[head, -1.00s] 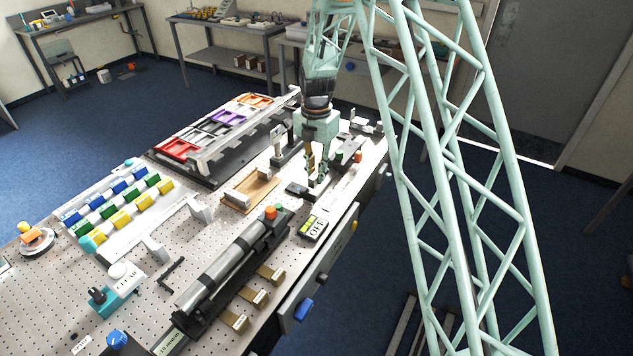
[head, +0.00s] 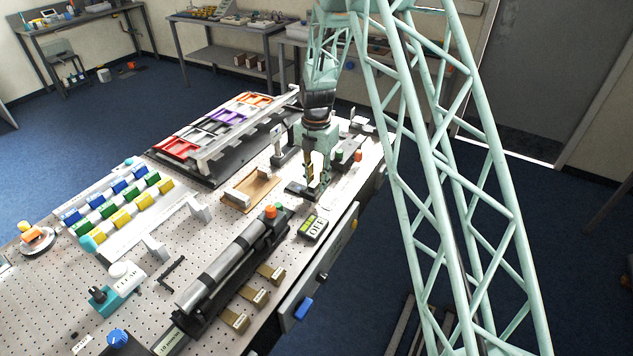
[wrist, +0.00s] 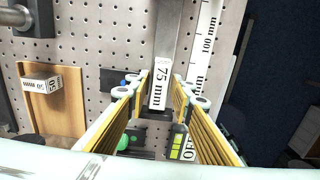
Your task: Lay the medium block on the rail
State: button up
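A white block marked 75 mm (wrist: 158,92) shows in the wrist view between the fingers of my gripper (wrist: 162,86). The fingers, with yellow inner pads, stand on both sides of it; I cannot tell whether they touch it. In the head view my gripper (head: 316,186) points down at the table's right part, and the block is hard to make out there. A small block marked 50 (wrist: 50,84) sits on a wooden tray (wrist: 72,110). A pale strip marked 100 mm (wrist: 208,40) lies to the right. A long pale rail (head: 235,137) runs beside the coloured bins.
A small box with a lit display (head: 313,227) stands close in front of my gripper. A cylinder rig (head: 235,258) lies nearer the camera. A box with red and green buttons (head: 349,152) is behind my gripper. The wooden tray (head: 263,190) is to its left.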

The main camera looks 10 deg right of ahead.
aim_at(317, 181)
jog(key=shift+o, duration=0.9)
jog(key=shift+r, duration=0.2)
jog(key=shift+r, duration=0.25)
notch_tip(317, 181, up, 11)
jog(key=shift+r, duration=0.2)
jog(key=shift+r, duration=0.15)
dwell(0.5)
